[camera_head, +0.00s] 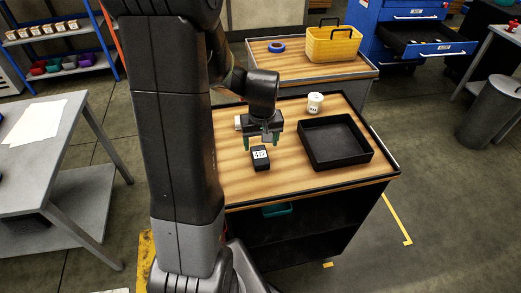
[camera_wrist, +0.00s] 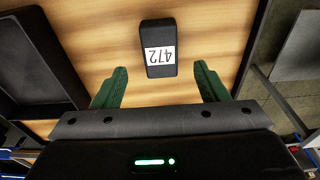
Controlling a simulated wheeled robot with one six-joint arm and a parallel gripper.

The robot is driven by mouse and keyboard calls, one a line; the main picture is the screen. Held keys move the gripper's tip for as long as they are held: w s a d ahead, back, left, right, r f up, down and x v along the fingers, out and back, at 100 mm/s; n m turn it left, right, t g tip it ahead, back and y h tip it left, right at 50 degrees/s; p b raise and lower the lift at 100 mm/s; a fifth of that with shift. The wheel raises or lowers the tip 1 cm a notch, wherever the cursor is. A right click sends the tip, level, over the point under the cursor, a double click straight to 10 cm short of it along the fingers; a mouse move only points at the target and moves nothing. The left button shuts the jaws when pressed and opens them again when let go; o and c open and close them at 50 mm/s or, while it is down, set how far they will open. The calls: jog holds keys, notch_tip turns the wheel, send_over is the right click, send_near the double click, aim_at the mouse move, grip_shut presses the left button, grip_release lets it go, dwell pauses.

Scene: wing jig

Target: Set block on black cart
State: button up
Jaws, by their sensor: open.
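The black block (camera_head: 261,159) with a white label reading 472 lies on the wooden top of the black cart (camera_head: 235,180). In the wrist view the block (camera_wrist: 158,68) lies on the wood ahead of the fingertips, between their lines. My gripper (camera_head: 262,142) is open and empty, above and just behind the block in the head view. Its two green fingers also show in the wrist view (camera_wrist: 162,82), spread wider than the block. I see no contact between fingers and block.
A black open tray (camera_head: 352,162) and a white labelled jar (camera_head: 314,103) stand on the cart top, right of the block. A second cart behind bears a yellow basket (camera_head: 333,44) and a blue ring (camera_head: 277,47). A grey table (camera_head: 65,150) stands at left.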

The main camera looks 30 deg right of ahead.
aim_at(261, 159)
jog(key=shift+s+a+r, duration=0.1)
jog(key=shift+s+r, duration=0.1)
jog(key=shift+r, duration=1.15)
jog(key=shift+s+a+r, duration=0.1)
jog(key=shift+s+r, duration=0.05)
jog(key=shift+r, duration=1.15)
